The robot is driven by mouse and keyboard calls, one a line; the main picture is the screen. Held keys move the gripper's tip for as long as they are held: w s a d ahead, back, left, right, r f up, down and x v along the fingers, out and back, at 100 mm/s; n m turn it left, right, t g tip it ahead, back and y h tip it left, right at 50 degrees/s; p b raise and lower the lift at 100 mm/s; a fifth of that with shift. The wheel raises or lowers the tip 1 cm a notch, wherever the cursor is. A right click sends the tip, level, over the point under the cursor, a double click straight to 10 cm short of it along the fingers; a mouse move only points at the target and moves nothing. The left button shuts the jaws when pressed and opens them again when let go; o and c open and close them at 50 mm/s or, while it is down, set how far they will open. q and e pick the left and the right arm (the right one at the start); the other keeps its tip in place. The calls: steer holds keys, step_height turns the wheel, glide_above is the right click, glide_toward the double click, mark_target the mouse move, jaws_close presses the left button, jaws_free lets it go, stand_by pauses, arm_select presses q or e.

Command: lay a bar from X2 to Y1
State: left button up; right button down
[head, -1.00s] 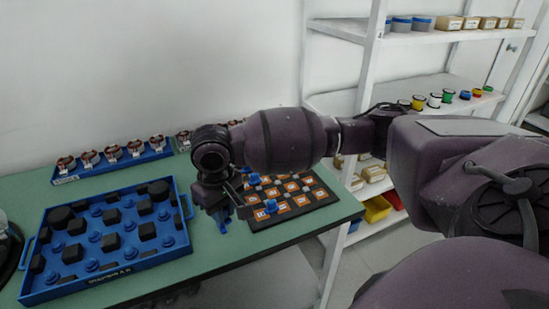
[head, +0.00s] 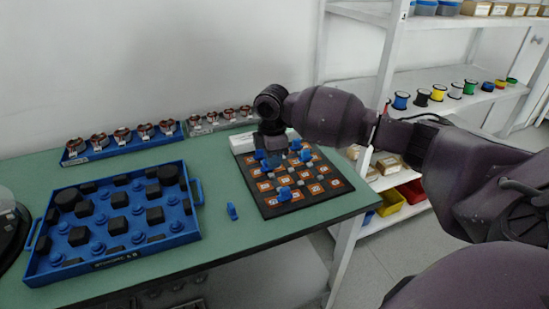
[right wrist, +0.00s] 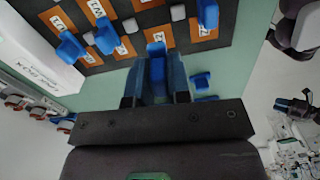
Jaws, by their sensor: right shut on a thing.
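The dark board (head: 335,191) with orange labelled squares lies at the table's right end. My right gripper (head: 273,154) is over its back left part. In the right wrist view, this gripper (right wrist: 157,88) is shut on a blue bar (right wrist: 157,65), held upright between the fingers. Other blue pieces (right wrist: 107,36) stand on the board, one (head: 284,193) near its front. One loose blue piece (head: 232,211) lies on the table left of the board. I cannot clearly make out X2 or Y1. My left gripper is not in view.
A blue tray (head: 197,229) with black blocks and blue pegs stands at the left. Copper-wound parts in a blue rack (head: 150,143) sit at the back. A white box (head: 240,142) adjoins the board's back edge.

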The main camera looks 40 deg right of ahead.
steer(key=shift+w+d+f+n, duration=0.2)
steer(key=shift+d+n, duration=0.2)
steer(key=shift+d, duration=0.2)
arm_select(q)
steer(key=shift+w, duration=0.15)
arm_select(e)
steer(key=shift+f, duration=0.1)
steer(key=b, duration=0.3)
glide_above(276, 183)
steer(key=shift+f, duration=2.1)
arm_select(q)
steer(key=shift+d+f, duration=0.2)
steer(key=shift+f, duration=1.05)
arm_select(e)
steer(key=shift+f, duration=0.5)
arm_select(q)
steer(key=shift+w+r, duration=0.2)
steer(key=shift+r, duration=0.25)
arm_select(e)
steer(key=shift+f, duration=0.65)
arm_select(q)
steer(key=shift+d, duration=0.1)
arm_select(e)
steer(key=c, duration=1)
jaws_free()
